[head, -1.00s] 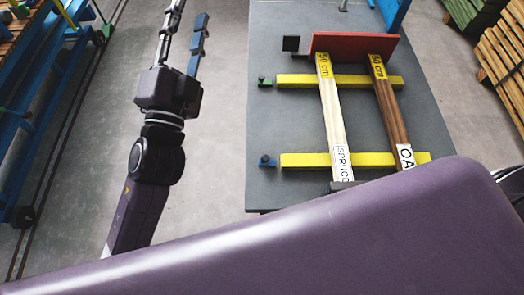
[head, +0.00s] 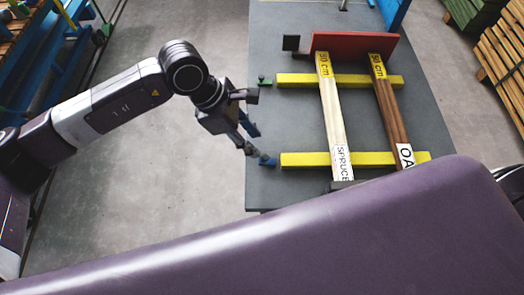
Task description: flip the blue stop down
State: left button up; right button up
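The blue stop (head: 270,163) is a small blue piece with a dark knob, at the left end of the near yellow bar (head: 350,159) on the grey table. It is too small to tell whether it is up or down. My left gripper (head: 256,141) is at the table's left edge, just up and left of the blue stop in the head view. Its two fingers with blue pads look apart, with nothing seen between them. I cannot tell whether a fingertip touches the stop. My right gripper is not in view.
A spruce board (head: 332,115) and a darker oak board (head: 388,105) lie across the yellow bars, against a red plate (head: 353,44). A green stop (head: 264,82) sits by the far bar. The floor left of the grey table (head: 270,30) is clear.

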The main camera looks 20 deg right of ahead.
aim_at(265, 156)
pick_arm(q)
jog(key=p+x, duration=0.1)
jog(key=x, duration=0.2)
jog(key=p+x, duration=0.1)
jog(key=x, duration=0.2)
jog(key=shift+w+a+f, duration=0.1)
jog(key=shift+a+f, duration=0.05)
jog(key=shift+f, duration=0.75)
